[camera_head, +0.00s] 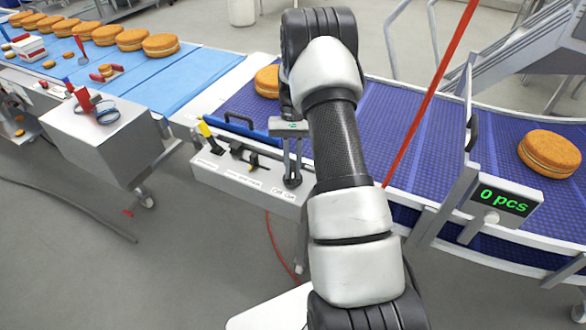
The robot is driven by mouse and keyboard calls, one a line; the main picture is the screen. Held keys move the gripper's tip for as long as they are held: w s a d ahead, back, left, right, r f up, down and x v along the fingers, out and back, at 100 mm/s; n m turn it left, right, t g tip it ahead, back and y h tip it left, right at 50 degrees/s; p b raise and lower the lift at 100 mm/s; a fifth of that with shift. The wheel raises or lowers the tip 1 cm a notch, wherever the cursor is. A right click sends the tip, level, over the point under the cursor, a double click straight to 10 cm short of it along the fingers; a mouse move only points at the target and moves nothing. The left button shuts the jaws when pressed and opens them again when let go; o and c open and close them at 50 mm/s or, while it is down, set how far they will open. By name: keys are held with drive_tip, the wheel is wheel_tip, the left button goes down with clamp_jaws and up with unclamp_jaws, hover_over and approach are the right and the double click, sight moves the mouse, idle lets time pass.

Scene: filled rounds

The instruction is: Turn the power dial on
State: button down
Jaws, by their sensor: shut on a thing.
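A grey control panel (222,176) is fixed to the near side of the conveyor, left of my arm. A black round dial (293,183) sits at the panel's right end, with a small white label in front of it that is too small to read surely. My gripper (292,174) points down over this dial, and its fingers are shut on the dial's knob. The fingers and my arm hide part of the knob, so its exact angle is hard to tell.
The panel also carries a yellow-tipped lever (206,131) and a black switch (253,161). Blue belts carry orange-brown filled rounds (549,153). A display (503,200) reads "0 pcs". A red rod (431,93) slants up right of my arm. A grey box cart (100,135) stands left.

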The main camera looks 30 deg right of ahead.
drive_tip(key=shift+n, duration=0.5)
drive_tip(key=c, duration=1.7)
unclamp_jaws()
drive_tip(key=shift+r, duration=0.1)
drive_tip(key=v, duration=1.7)
drive_tip(key=shift+w+a+r, duration=0.1)
drive_tip(key=shift+a+r, duration=0.1)
drive_tip(key=shift+a, duration=0.05)
